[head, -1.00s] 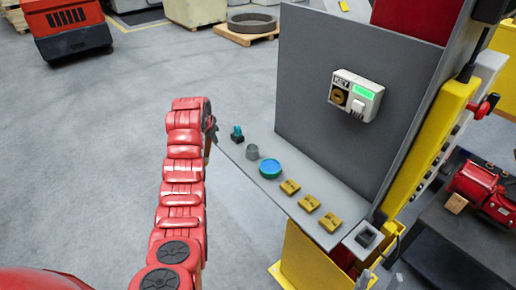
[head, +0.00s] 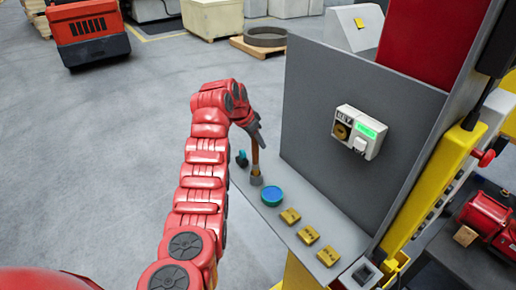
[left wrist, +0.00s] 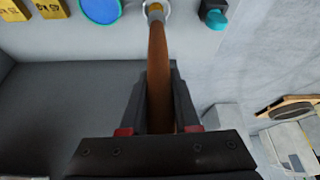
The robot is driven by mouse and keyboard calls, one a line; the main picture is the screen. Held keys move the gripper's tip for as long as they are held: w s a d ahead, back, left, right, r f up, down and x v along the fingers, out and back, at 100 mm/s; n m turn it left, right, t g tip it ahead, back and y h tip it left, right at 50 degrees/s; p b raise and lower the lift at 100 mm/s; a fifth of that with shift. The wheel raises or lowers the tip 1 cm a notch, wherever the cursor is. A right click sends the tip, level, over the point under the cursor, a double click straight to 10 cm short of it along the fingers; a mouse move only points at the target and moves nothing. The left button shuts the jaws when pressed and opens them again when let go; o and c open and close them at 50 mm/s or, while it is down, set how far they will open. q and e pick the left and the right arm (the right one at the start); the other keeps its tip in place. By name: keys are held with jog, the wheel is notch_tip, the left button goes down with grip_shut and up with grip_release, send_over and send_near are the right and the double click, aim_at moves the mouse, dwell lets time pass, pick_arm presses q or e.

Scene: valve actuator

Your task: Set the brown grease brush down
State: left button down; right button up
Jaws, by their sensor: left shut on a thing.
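The brown grease brush (head: 255,158) stands roughly upright in the head view, its handle under my left gripper (head: 256,140). My right gripper is not in view.
On the shelf are a teal-topped item (head: 242,158) behind the cup, a blue round lid (head: 271,195) in front, and several brass blocks (head: 308,235). A grey upright panel (head: 325,130) with a key box (head: 358,132) borders the shelf.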

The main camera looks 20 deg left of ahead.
pick_arm(q)
notch_tip(320, 180, down, 3)
jog(key=shift+f+p, duration=0.15)
jog(key=shift+p, duration=0.75)
jog(key=shift+f, duration=0.3)
jog(key=c, duration=0.6)
grip_release()
jog(key=shift+c, duration=0.2)
